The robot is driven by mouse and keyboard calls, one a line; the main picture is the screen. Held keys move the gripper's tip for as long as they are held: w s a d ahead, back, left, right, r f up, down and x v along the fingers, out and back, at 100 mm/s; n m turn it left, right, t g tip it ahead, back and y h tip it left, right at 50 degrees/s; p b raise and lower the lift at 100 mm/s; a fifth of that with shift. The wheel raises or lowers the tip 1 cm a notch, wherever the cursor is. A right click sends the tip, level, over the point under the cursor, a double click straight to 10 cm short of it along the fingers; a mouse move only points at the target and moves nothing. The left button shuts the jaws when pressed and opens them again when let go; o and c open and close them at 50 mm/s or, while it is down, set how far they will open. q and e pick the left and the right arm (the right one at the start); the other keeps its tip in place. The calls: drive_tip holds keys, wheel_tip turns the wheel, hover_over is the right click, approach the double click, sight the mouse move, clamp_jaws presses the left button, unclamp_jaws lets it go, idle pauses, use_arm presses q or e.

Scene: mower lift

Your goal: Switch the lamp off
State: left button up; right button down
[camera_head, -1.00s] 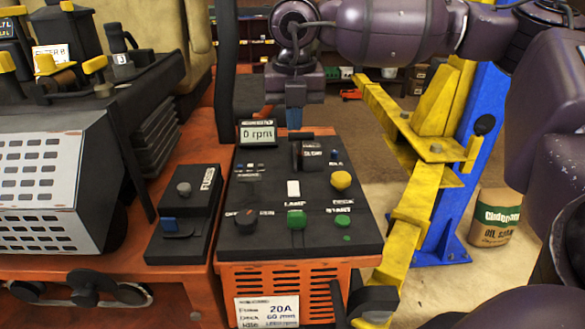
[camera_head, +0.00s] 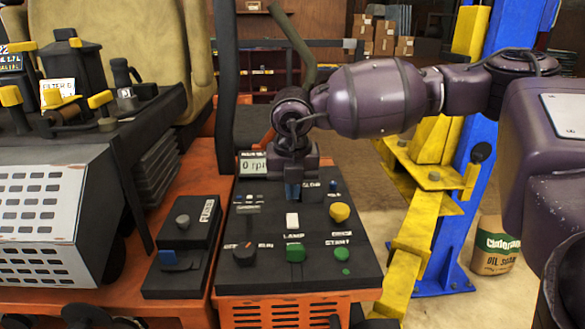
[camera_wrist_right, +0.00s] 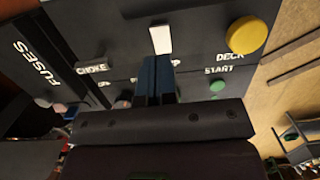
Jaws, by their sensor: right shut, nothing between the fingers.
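The lamp switch is a white rocker (camera_head: 292,220) above the LAMP label on the black control panel (camera_head: 262,270). In the right wrist view the white rocker (camera_wrist_right: 161,39) lies just beyond my fingertips. My right gripper (camera_head: 293,197) is shut and empty, pointing down over the panel, a little behind the rocker in the head view. In the right wrist view its blue fingers (camera_wrist_right: 156,62) are together and their tips look close to the rocker; I cannot tell whether they touch. My left gripper is not in view.
A yellow DECK knob (camera_head: 339,212), a green button (camera_head: 296,253) and a dark knob (camera_head: 244,252) surround the rocker. A fuse box (camera_head: 183,245) stands left; a yellow lift arm (camera_head: 408,245) runs along the right.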

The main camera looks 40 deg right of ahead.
sight(292, 216)
drive_tip(key=f, duration=0.5)
drive_tip(key=shift+w+d, duration=0.2)
drive_tip(key=shift+w, duration=0.05)
drive_tip(key=shift+f, duration=0.15)
drive_tip(key=shift+f, duration=0.1)
